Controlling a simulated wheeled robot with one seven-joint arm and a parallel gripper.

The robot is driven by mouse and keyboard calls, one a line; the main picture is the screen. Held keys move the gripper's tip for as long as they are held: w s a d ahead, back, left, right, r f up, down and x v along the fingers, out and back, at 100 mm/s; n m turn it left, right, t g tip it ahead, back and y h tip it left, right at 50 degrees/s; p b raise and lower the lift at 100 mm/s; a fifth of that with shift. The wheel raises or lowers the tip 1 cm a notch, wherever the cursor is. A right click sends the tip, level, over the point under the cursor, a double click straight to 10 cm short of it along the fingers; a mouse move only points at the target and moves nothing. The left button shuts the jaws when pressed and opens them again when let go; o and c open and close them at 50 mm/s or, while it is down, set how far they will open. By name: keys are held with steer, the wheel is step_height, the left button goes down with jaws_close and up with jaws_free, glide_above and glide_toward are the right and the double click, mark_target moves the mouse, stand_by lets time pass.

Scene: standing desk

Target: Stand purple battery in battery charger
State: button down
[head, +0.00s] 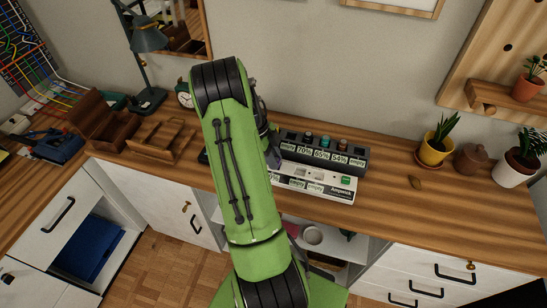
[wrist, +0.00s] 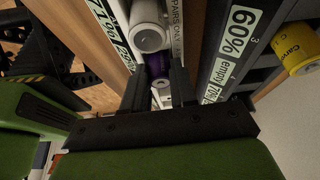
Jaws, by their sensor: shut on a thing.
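The purple battery (wrist: 158,70) sits between the fingertips of my gripper (wrist: 158,88) in the wrist view. The gripper is shut on it; its pale end (wrist: 162,88) shows between the fingers. In the head view, my arm hides the battery and most of the gripper. A white, low unit marked Ampwise (head: 341,194), which looks like the battery charger, lies on the desk just right of my arm. It has a green spot and labels reading "empty". I cannot tell whether the purple battery touches a slot.
A dark battery rack (head: 362,159) with percentage labels and several batteries stands behind the white unit. A grey-white battery (wrist: 147,30) is close above my fingers in the wrist view; a yellow battery (wrist: 301,50) is at right.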

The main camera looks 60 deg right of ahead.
steer(key=shift+s+a+f+b, duration=0.1)
steer(key=shift+a+f+b, duration=0.2)
steer(key=shift+f+b, duration=0.3)
steer(key=c, duration=0.9)
jaws_free()
steer(key=shift+r+p, duration=0.2)
steer(key=shift+p, duration=0.2)
steer(key=d+p+v, duration=0.1)
steer(key=p+v, duration=0.2)
steer(key=v, duration=1)
steer(key=shift+a, duration=0.15)
